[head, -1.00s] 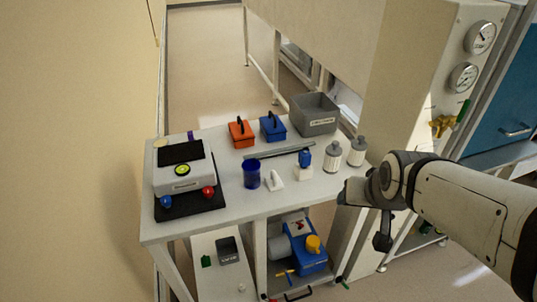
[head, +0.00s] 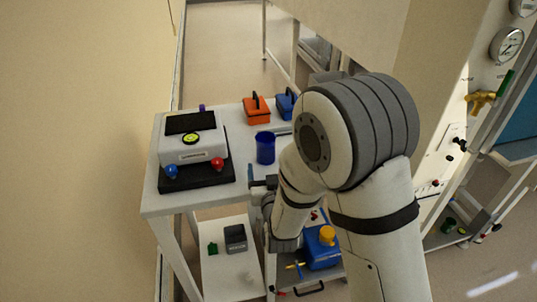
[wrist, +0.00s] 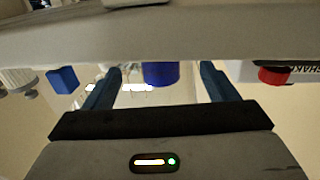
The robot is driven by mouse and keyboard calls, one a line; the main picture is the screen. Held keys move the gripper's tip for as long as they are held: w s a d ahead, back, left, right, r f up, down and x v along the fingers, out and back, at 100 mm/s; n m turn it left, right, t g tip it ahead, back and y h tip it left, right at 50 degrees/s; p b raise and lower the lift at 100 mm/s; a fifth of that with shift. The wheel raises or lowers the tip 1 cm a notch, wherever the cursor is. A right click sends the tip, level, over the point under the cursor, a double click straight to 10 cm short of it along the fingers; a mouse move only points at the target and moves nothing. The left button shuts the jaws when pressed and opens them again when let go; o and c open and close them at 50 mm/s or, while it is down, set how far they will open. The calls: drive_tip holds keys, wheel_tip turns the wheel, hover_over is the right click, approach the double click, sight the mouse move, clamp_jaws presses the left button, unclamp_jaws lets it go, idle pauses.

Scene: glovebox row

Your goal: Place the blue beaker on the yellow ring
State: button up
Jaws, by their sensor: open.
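The blue beaker (head: 265,148) stands upright on the white cart top, right of a white device. In the wrist view the beaker (wrist: 160,73) shows between my fingers, beyond the cart's edge, partly cut off by it. My gripper (head: 263,182) is at the cart's front edge, nearer to me than the beaker, partly hidden by my arm. In the wrist view my gripper (wrist: 161,85) is open and empty, its fingers spread apart.
The white device (head: 194,155) sits on a black mat, with a blue and a red knob in front. An orange caddy (head: 257,111) and a blue caddy (head: 286,105) stand behind the beaker. My arm hides the cart's right side. The cart's edge (wrist: 230,38) crosses the wrist view.

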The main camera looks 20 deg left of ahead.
sight(268, 154)
drive_tip(key=p+x, duration=0.2)
drive_tip(key=x, duration=0.5)
drive_tip(key=shift+w+r, duration=0.2)
drive_tip(key=shift+w, duration=0.05)
drive_tip(key=c, duration=1.1)
drive_tip(key=shift+d+r+b, duration=0.1)
drive_tip(key=shift+r+b, duration=0.15)
drive_tip(key=shift+b, duration=0.1)
